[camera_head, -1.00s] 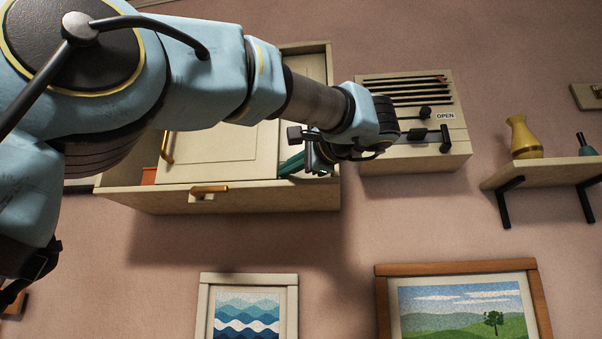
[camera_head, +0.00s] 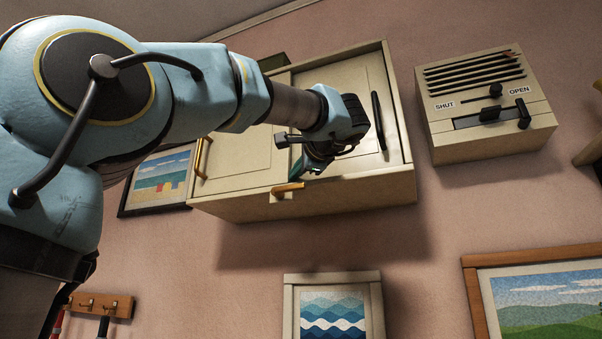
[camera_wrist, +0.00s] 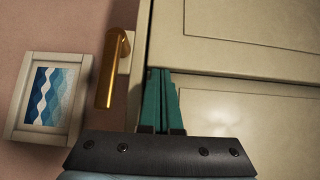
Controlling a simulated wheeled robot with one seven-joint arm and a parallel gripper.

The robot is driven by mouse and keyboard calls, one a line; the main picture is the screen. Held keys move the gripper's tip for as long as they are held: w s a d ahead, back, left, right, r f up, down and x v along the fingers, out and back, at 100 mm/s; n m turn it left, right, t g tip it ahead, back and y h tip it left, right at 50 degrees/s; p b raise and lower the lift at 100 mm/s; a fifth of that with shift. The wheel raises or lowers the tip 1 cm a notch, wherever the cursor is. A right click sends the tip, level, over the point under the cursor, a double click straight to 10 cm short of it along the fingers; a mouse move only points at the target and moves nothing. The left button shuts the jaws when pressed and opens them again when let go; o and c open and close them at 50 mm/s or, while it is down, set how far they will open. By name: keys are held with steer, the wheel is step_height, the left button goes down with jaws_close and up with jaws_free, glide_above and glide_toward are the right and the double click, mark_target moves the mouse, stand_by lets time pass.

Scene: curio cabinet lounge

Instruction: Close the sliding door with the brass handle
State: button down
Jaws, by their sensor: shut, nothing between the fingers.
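The sliding door with the brass handle (camera_head: 240,155) is the left, front panel of a cream wall cabinet (camera_head: 330,200). Its upright brass handle (camera_head: 203,155) is close to the cabinet's left end, with no clear gap showing there. My gripper (camera_head: 300,168) is in front of the cabinet near this door's right edge. In the wrist view, its teal fingers (camera_wrist: 160,75) are shut and empty, with their tips at the edge of the upper panel (camera_wrist: 240,45); contact is hard to judge. My arm hides part of both doors.
The right door (camera_head: 350,85) has a black handle (camera_head: 378,120). A small brass lever (camera_head: 288,187) projects from the cabinet's lower rim, close to my fingers. A SHUT/OPEN slider box (camera_head: 485,110) hangs to the right. Framed pictures hang below.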

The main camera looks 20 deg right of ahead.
steer(key=shift+w+a, duration=0.15)
steer(key=shift+a, duration=0.15)
steer(key=s+b, duration=0.2)
steer(key=s, duration=0.9)
steer(key=w+d+f+g+p, duration=0.15)
steer(key=w+f, duration=0.35)
steer(key=f, duration=0.5)
steer(key=w+d+f+g+p, duration=0.1)
steer(key=w+f+g, duration=0.2)
steer(key=w+f, duration=0.45)
steer(key=w+a+f+n+g+p, duration=0.15)
steer(key=a+f, duration=0.25)
steer(key=f, duration=0.5)
steer(key=w+a+f+n+g, duration=0.1)
steer(key=a+f+g, duration=0.25)
steer(key=f, duration=0.55)
steer(key=s+a+f+n+g+p, duration=0.1)
steer(key=s+a+f+n+g, duration=0.1)
steer(key=s+a+f+n, duration=0.2)
steer(key=s+a+f+n+g+p, duration=0.1)
steer(key=s+a+f+n, duration=0.3)
steer(key=a+f, duration=0.7)
steer(key=s+a+f+n+g+p, duration=0.2)
steer(key=s+a+f+n+g, duration=0.2)
steer(key=a+f+n, duration=0.2)
step_height(320, 180, down, 4)
steer(key=shift+s+a+r+h, duration=0.15)
steer(key=shift+a+r+h, duration=0.2)
steer(key=shift+a, duration=0.65)
